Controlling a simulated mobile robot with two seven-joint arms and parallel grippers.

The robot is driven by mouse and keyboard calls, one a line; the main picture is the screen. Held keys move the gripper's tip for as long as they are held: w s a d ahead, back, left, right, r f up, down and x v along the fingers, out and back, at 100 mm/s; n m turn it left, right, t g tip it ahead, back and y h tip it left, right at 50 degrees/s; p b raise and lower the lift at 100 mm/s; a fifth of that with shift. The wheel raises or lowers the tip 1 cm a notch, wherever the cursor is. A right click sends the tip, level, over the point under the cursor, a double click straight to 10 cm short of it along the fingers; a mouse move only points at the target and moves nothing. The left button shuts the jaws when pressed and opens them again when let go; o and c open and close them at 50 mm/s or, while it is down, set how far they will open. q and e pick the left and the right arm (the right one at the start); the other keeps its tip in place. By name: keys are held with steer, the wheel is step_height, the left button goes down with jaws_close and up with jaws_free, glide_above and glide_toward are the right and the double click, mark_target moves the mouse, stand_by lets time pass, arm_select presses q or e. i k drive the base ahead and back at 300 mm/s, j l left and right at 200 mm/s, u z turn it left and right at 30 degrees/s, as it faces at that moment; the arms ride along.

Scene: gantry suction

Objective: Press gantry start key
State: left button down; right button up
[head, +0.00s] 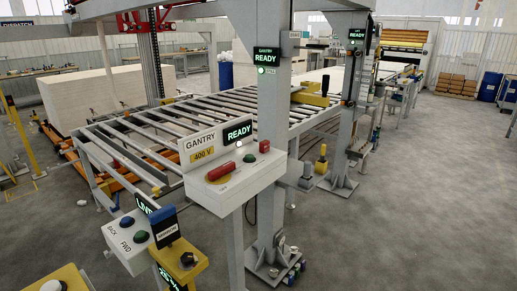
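The gantry console (235,185) stands on a post in the middle of the head view. Its back plate reads "GANTRY" and "400 V", and a small display (237,131) reads "READY" in green. The lettering by these controls is too small to read, so I cannot tell which one is the start key. Neither of my grippers shows in the head view.
A second control box (128,243) with "BACK" and "FWD" buttons stands lower left, beside a yellow box (181,262) with a dark knob. A grey gantry column (271,130) rises just behind the console. A roller conveyor (150,130) lies beyond. Open floor (400,230) lies right.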

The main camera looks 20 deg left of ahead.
mark_target(250, 157)
steer(key=i+l, duration=0.3)
steer(key=l, duration=0.15)
steer(key=i+l+u, duration=0.1)
steer(key=i+l, duration=0.2)
steer(key=l, duration=0.15)
steer(key=i+l, duration=0.3)
steer(key=l, duration=0.2)
